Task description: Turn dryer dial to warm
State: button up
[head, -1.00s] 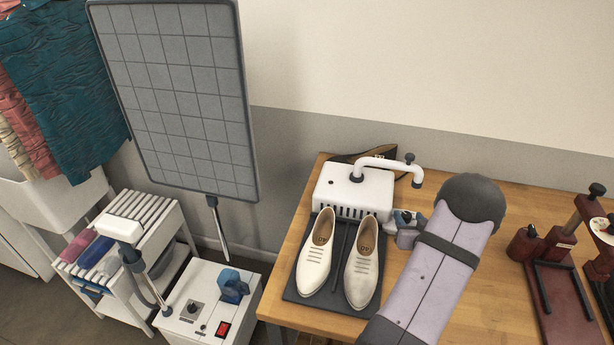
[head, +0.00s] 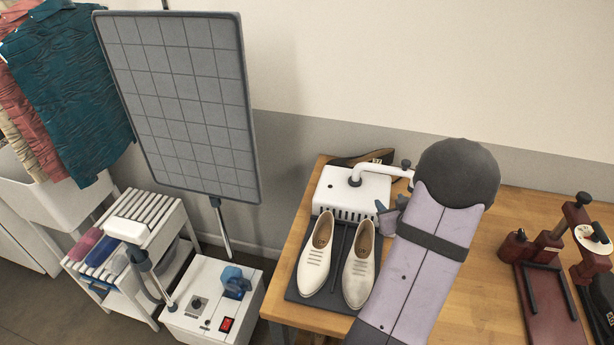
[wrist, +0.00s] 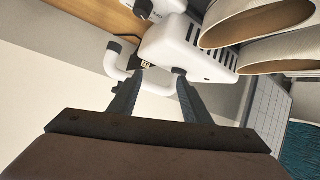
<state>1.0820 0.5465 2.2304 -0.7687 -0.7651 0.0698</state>
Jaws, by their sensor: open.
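The shoe dryer (head: 340,192) is a white slotted box with a bent white pipe, at the back of the wooden table. It also shows in the wrist view (wrist: 165,45), seen tilted. In the head view, only a small part of my gripper shows beside the dryer's right side.
A pair of cream shoes (head: 357,275) stands on a dark mat before the dryer. A dark shoe lies behind it. A dark red press (head: 548,285) stands at the right. At the lower left is a white unit (head: 180,322) with a knob and red switch.

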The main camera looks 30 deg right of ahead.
jog(key=w+a+y+b, duration=0.2)
jog(key=w+a+b, duration=0.8)
jog(key=w+a, duration=0.5)
jog(key=shift+w+a+f, duration=0.35)
jog(key=shift+w+f, duration=0.05)
jog(key=shift+w, duration=1.55)
jog(key=shift+c, duration=1.4)
